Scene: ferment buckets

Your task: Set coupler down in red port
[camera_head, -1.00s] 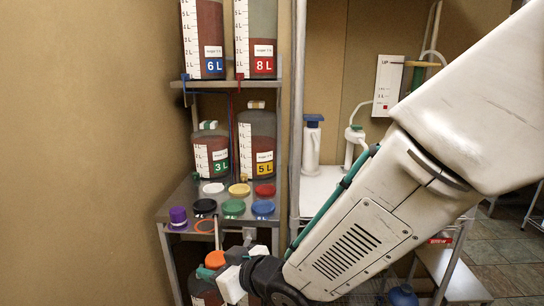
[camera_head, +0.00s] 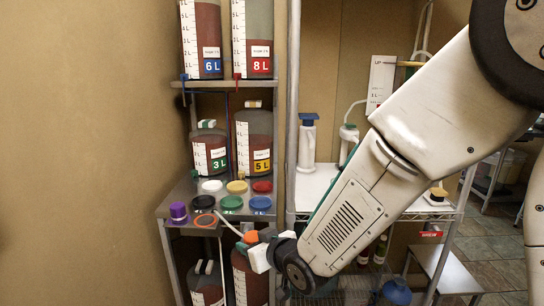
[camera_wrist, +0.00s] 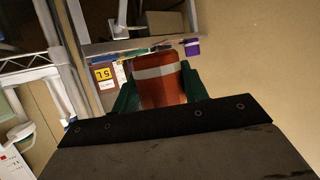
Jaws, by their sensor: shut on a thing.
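My gripper (camera_head: 254,246) is shut on an orange-red coupler with a pale band. In the wrist view the coupler (camera_wrist: 160,78) sits between the green fingers; in the head view only its orange top (camera_head: 250,237) shows. A pale hose or rod (camera_head: 228,224) runs from near it up to the left. The red port (camera_head: 262,187) appears to be the red disc at the back right of the group of coloured discs on the metal shelf. My gripper is in front of and below that shelf, apart from the red disc.
White (camera_head: 211,185), yellow (camera_head: 237,187), black (camera_head: 203,202), green (camera_head: 231,203) and blue (camera_head: 260,203) discs lie around the red one. A purple cap (camera_head: 178,211) and an orange ring (camera_head: 205,220) are at the front left. Filled jugs (camera_head: 208,152) stand behind. A metal post (camera_head: 293,120) rises to the right.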

